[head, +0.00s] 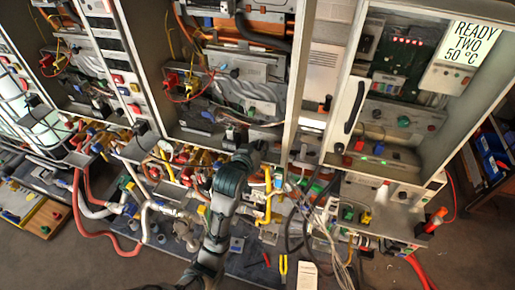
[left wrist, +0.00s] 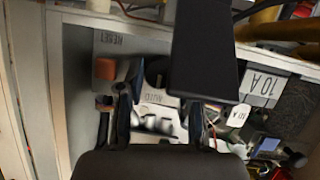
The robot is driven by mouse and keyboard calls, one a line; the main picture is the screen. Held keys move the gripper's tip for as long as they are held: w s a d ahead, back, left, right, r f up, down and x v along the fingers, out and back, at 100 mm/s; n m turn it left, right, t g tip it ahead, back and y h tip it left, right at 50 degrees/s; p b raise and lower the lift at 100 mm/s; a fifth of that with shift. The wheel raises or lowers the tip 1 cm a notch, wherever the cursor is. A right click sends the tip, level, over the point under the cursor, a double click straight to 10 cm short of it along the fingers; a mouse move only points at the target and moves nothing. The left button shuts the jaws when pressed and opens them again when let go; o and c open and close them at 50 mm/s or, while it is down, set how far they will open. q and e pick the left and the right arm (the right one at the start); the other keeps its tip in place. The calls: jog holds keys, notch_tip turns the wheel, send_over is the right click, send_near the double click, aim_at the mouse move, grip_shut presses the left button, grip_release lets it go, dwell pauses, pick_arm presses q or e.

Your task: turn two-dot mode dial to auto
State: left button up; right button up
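My left gripper (head: 250,152) reaches up to the lower front edge of the middle open heater cabinet. In the left wrist view, its dark fingers (left wrist: 157,112) stand apart over a pale panel. A label reading AUTO (left wrist: 155,97) shows between them, upside down. A grey-white shape with dark gaps (left wrist: 152,124) lies just below that label, partly hidden by my gripper. It may be the mode dial, but no dots can be made out, and contact cannot be told. My right gripper is not in view.
An orange button (left wrist: 105,68) sits near a RESET label (left wrist: 112,38) left of the fingers. A 10 A label (left wrist: 262,84) is to the right. Pipes and a yellow pipe (head: 267,195) crowd the area below the cabinets.

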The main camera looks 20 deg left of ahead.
pick_arm(q)
jog(key=shift+o, duration=1.3)
jog(key=shift+w, duration=0.15)
jog(key=v, duration=0.7)
